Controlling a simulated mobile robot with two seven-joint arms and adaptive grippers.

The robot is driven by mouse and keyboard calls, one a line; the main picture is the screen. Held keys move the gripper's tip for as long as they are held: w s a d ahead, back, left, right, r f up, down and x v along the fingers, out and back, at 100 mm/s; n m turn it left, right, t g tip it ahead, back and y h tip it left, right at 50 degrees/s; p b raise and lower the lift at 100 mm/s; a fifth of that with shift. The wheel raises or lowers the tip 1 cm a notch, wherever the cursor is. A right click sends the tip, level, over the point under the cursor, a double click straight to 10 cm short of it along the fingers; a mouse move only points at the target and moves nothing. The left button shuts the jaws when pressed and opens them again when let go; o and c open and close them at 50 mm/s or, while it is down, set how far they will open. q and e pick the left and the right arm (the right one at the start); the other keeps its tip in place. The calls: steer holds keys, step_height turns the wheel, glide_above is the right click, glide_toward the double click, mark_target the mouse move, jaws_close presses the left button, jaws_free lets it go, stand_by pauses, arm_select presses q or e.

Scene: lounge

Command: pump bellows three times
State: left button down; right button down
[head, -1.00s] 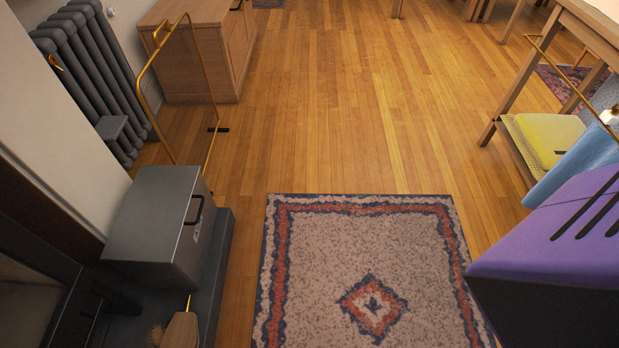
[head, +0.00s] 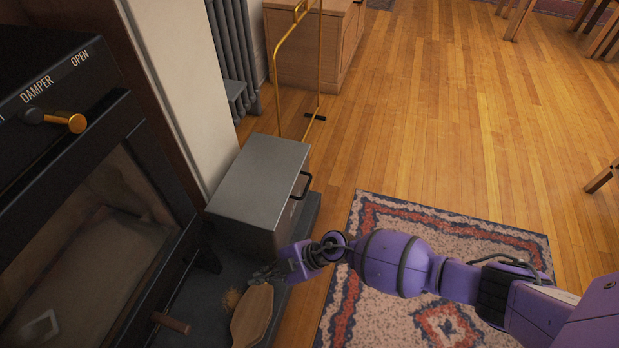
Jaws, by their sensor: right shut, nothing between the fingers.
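A pale wooden paddle-shaped piece (head: 252,314), which looks like the bellows, lies on the dark hearth slab in front of the stove. Its lower end is close to the bottom edge of the head view. My right gripper (head: 264,273) comes in from the right, with its dark fingers just beyond the far end of the wooden piece and beside the grey metal box. It is shut and empty. I cannot tell whether the fingertips touch anything. My left gripper is not in view.
The black stove (head: 95,190) with a glass door and a brass damper knob (head: 68,121) stands at left. A grey lidded box (head: 258,185) sits on the hearth behind the gripper. A patterned rug (head: 385,310) and open floor lie right.

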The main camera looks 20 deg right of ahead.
mark_target(262, 285)
steer(key=w, duration=0.2)
steer(key=w+r, duration=0.1)
steer(key=shift+w+a+r+n, duration=0.1)
steer(key=shift+w+a+n, duration=0.25)
steer(key=shift+a+n, duration=0.05)
